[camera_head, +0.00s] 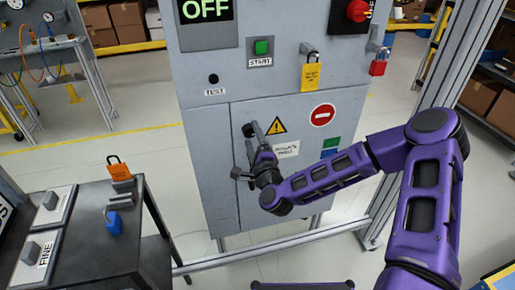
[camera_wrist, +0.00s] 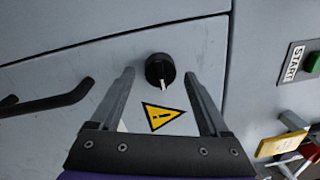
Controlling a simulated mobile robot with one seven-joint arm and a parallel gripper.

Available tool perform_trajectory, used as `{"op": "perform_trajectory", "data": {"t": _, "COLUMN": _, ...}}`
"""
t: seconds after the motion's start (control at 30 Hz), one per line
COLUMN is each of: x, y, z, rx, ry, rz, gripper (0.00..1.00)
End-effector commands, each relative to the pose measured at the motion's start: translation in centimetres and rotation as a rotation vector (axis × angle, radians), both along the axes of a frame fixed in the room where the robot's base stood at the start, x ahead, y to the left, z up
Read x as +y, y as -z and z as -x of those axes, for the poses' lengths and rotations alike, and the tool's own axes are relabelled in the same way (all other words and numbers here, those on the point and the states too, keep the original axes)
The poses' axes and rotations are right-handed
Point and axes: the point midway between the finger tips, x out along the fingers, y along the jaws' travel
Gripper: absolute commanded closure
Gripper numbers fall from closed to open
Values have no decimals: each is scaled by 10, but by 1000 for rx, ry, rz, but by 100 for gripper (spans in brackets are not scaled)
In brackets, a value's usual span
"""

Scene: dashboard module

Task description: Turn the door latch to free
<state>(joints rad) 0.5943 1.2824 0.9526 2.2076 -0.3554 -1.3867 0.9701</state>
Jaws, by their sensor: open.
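The door latch is a round black knob (camera_wrist: 160,69) with a light-tipped pointer, on the grey cabinet door (camera_wrist: 60,55). In the wrist view its pointer is directed down and slightly right, toward the yellow warning triangle (camera_wrist: 162,115). My gripper (camera_wrist: 159,75) is open, with one finger on each side of the knob and visible gaps between. Whether the fingertips reach the knob's depth I cannot tell. In the head view my gripper (camera_head: 254,150) is close to the door's upper left, partly covering it, beside the warning triangle (camera_head: 276,126).
A black bar handle (camera_wrist: 50,102) juts from the door near the left finger. A yellow padlock tag (camera_head: 311,76) and red padlock (camera_head: 379,67) hang above right. A dark table (camera_head: 95,245) with padlocks stands at left. Open floor lies between table and cabinet.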

Motion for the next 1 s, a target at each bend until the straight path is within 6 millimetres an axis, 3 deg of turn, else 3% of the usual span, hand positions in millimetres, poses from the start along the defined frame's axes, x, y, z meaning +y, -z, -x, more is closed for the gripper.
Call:
{"op": "perform_trajectory", "data": {"t": 0.17, "x": -7, "y": 1, "z": 24, "rx": 3, "ry": -2, "rz": 0, "gripper": 21}}
{"op": "perform_trajectory", "data": {"t": 0.5, "x": -30, "y": 8, "z": 104, "rx": 5, "ry": -3, "rz": -1, "gripper": 21}}
{"op": "perform_trajectory", "data": {"t": 0.7, "x": -40, "y": 2, "z": 141, "rx": 6, "ry": -1, "rz": -2, "gripper": 21}}
{"op": "perform_trajectory", "data": {"t": 1.0, "x": -46, "y": 8, "z": 162, "rx": 1, "ry": 0, "rz": -1, "gripper": 21}}
